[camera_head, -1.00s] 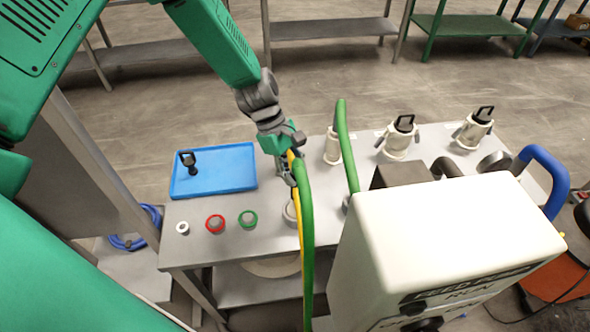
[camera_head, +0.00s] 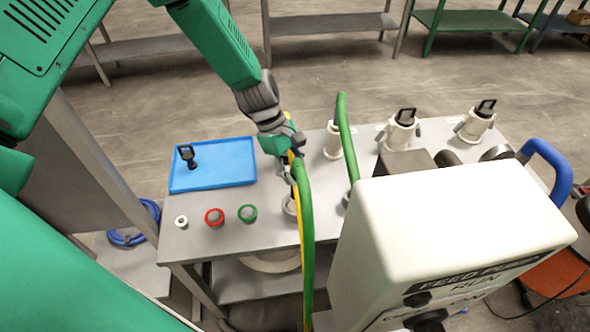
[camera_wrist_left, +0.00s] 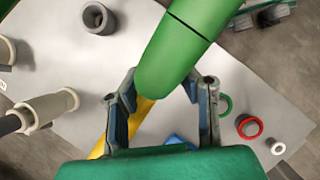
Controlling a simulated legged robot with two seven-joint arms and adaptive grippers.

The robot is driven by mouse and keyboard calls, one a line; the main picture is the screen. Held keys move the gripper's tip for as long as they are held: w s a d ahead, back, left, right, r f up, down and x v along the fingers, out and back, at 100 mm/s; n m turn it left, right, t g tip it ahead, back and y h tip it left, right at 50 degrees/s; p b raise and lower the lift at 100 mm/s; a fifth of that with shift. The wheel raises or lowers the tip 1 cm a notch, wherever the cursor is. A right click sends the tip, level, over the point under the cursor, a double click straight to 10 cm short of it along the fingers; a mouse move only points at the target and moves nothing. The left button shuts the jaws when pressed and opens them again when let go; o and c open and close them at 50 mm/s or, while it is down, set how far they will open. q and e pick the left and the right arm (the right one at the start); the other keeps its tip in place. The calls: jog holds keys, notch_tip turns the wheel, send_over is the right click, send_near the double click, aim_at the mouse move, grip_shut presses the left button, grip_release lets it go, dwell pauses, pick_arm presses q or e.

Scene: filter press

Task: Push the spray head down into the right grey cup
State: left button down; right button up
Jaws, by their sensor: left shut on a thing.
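My left gripper (camera_head: 290,160) reaches in from the left over the middle of the table. It is shut on a green and yellow hose-like piece (camera_head: 306,240), which also shows between the fingers in the left wrist view (camera_wrist_left: 180,50). A grey cup (camera_head: 290,207) stands under the gripper, partly covered by that piece. Another grey cup (camera_wrist_left: 100,17) stands apart in the left wrist view, its dark opening facing up and looking empty. In the head view a second green curved piece (camera_head: 347,140) hides much of that area. I cannot make out a spray head clearly. My right gripper is not in view.
A blue tray (camera_head: 240,176) holding a black-handled part (camera_head: 187,154) lies left. White (camera_head: 181,222), red (camera_head: 214,217) and green (camera_head: 247,214) rings lie in front. Cream fittings (camera_head: 399,134) line the back right. A large cream box (camera_head: 460,225) blocks the front right.

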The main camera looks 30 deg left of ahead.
pick_arm(q)
jog(key=c, duration=1.1)
grip_release()
jog(key=shift+a+r, duration=0.15)
jog(key=shift+r, duration=0.15)
jog(key=v, duration=1.1)
jog(key=shift+w+a, duration=0.1)
